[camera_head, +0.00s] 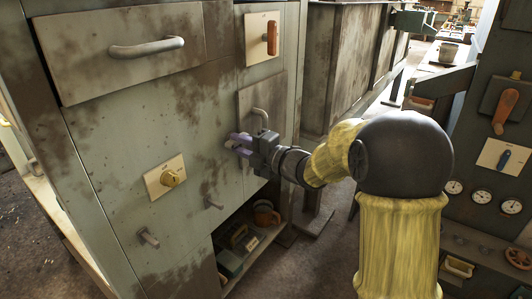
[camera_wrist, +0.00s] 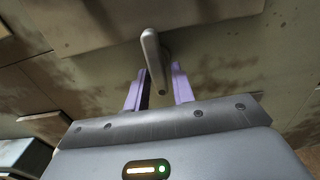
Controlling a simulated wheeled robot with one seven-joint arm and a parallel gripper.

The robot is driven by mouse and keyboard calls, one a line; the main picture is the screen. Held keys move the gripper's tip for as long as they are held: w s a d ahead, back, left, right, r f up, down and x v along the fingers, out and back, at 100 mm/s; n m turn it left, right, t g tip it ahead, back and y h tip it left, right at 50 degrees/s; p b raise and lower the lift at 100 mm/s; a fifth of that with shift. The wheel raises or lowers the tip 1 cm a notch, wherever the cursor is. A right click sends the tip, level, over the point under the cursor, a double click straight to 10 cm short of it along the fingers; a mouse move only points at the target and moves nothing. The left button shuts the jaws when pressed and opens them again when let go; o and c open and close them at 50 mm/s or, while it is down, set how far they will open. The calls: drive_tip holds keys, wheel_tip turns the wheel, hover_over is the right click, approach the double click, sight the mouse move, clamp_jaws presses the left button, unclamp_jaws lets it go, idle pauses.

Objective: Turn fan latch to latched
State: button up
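My gripper (camera_head: 238,145) is at the front of the grey, stained cabinet, below and left of a curved grey handle (camera_head: 260,116) on a raised panel. In the wrist view its two purple fingers (camera_wrist: 158,88) are apart. A grey bar-shaped handle (camera_wrist: 152,55) stands out from the cabinet face, and its near end reaches between the fingers, with gaps visible on both sides. No label names the fan latch, so I cannot tell for sure which handle it is.
The cabinet also bears a drawer handle (camera_head: 146,48), an orange handle (camera_head: 272,38), a yellow knob (camera_head: 170,178) and small grey pegs (camera_head: 148,238) (camera_head: 213,202). An open shelf (camera_head: 250,251) is low down. A panel with gauges (camera_head: 481,196) stands at right.

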drive_tip(key=p+v, duration=0.3)
drive_tip(key=v, duration=1.4)
drive_tip(key=shift+w, duration=0.1)
drive_tip(key=w+d+f+m+h+p, duration=0.1)
drive_tip(key=d+f+m+h+p, duration=0.35)
drive_tip(key=m+h, duration=0.95)
drive_tip(key=s+f+m+g, duration=0.4)
drive_tip(key=s+m, duration=0.3)
drive_tip(key=s, duration=0.1)
drive_tip(key=s+f+m+g, duration=0.3)
drive_tip(key=s+m+g, duration=0.1)
drive_tip(key=s+m, duration=0.45)
wheel_tip(320, 180, up, 38)
drive_tip(key=p, duration=3.8)
drive_tip(key=shift+f+n, duration=0.2)
drive_tip(key=shift+n, duration=0.25)
